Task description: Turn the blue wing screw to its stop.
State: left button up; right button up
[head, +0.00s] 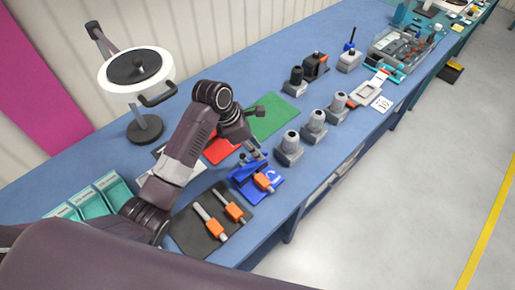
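My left arm reaches in from the lower left and bends down over the bench. Its gripper (256,152) is at a small blue fixture (243,171), close above it or touching it. The picture is too small to tell whether the fingers are open or shut. I cannot make out a wing screw on this fixture; the gripper covers part of it. Farther back, a slim blue upright part (350,45) stands on a grey block (348,62); I cannot tell whether it is a wing screw. My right gripper is not in view.
A blue mat (263,195) with an orange-handled tool and a dark mat (190,232) with two more lie in front. Grey blocks (289,149) stand to the right. Red and green mats (270,115) lie behind.

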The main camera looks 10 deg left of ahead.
pick_arm(q)
jog(key=shift+x, duration=0.9)
jog(key=shift+r, duration=0.1)
grip_shut()
